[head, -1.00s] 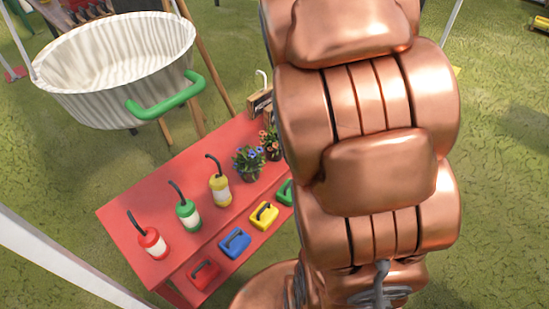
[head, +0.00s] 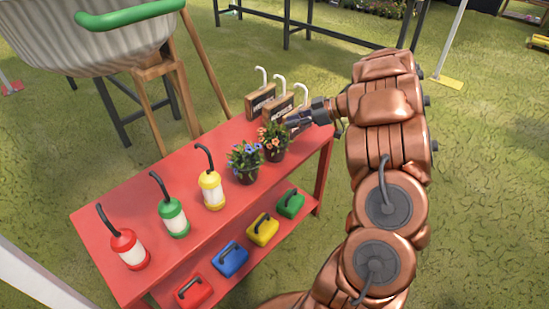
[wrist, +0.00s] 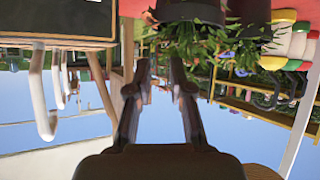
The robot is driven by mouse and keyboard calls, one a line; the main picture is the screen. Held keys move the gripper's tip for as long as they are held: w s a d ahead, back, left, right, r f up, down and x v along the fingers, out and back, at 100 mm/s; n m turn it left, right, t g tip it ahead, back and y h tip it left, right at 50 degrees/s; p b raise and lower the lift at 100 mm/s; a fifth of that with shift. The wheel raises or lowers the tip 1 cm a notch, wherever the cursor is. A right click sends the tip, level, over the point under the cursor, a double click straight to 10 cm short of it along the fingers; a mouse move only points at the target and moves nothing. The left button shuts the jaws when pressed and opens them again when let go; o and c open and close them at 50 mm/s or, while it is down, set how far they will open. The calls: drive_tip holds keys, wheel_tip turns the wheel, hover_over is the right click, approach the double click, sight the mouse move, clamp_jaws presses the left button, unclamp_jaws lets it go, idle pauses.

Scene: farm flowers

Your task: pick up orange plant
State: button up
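The orange plant (head: 273,136), orange flowers over green leaves in a dark pot, stands upright on the red table (head: 118,205). In the wrist view, which looks upside down, its leaves (wrist: 182,42) and dark pot (wrist: 192,11) are at the top centre, just beyond the fingertips. My gripper (head: 291,117) is right beside the plant on its right side, at flower height. In the wrist view my gripper (wrist: 158,80) has its two fingers apart with nothing clearly between them. The head view cannot show whether a finger touches the leaves.
A blue-flowered plant (head: 244,160) stands close on the left. Small dark signs with white hooks (head: 262,98) stand behind.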

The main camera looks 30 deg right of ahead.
sight(275, 145)
drive_tip(key=shift+g+y, duration=0.3)
drive_tip(key=shift+y, duration=0.3)
drive_tip(key=shift+w+a+f+b, duration=0.35)
drive_tip(key=shift+a+f+b, duration=0.1)
drive_tip(key=shift+a+f, duration=0.55)
drive_tip(key=shift+w+a+f+b, duration=0.35)
drive_tip(key=shift+a+f+b, duration=0.05)
drive_tip(key=shift+a+f, duration=0.55)
drive_tip(key=shift+w+a+f+b, duration=0.35)
drive_tip(key=shift+a+f+b, duration=0.1)
drive_tip(key=shift+a+f, duration=0.55)
drive_tip(key=shift+c, duration=0.5)
clamp_jaws()
